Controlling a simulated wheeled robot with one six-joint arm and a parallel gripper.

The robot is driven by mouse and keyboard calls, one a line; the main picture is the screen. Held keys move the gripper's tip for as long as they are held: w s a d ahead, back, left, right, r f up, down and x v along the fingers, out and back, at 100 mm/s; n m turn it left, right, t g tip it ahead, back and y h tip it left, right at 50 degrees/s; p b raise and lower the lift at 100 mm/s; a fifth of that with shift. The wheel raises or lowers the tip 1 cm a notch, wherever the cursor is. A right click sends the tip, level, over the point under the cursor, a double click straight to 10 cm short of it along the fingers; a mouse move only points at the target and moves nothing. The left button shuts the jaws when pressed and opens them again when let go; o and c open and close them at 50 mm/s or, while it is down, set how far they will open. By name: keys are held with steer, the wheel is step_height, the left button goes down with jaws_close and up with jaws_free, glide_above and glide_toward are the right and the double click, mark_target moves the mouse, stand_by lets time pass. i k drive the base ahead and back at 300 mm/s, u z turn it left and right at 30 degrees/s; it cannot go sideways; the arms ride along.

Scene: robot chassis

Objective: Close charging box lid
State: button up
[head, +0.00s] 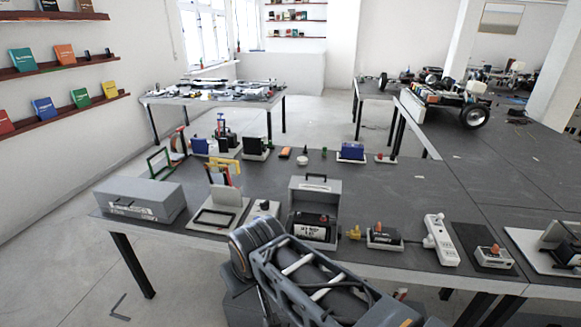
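A grey box (292,222) with its lid (316,186) raised stands near the front edge of the long dark table. It looks like the charging box. The lid stands up at the back of the box, with a dark handle on top. A dark block with white lettering (313,228) shows in the open box. My arm's dark links rise from the bottom of the head view, in front of the box's lower side. My gripper and its fingertips are not seen in this view.
A closed grey case (140,199) lies at the table's left end. A stand with a yellow top (222,190) is left of the box. A yellow part (353,232), a small device (384,238) and a white power strip (440,240) are to the right. The table behind has clear patches.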

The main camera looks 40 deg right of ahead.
mark_target(306, 194)
steer(key=z, duration=0.5)
steer(key=i, duration=0.85)
steer(key=z, duration=0.75)
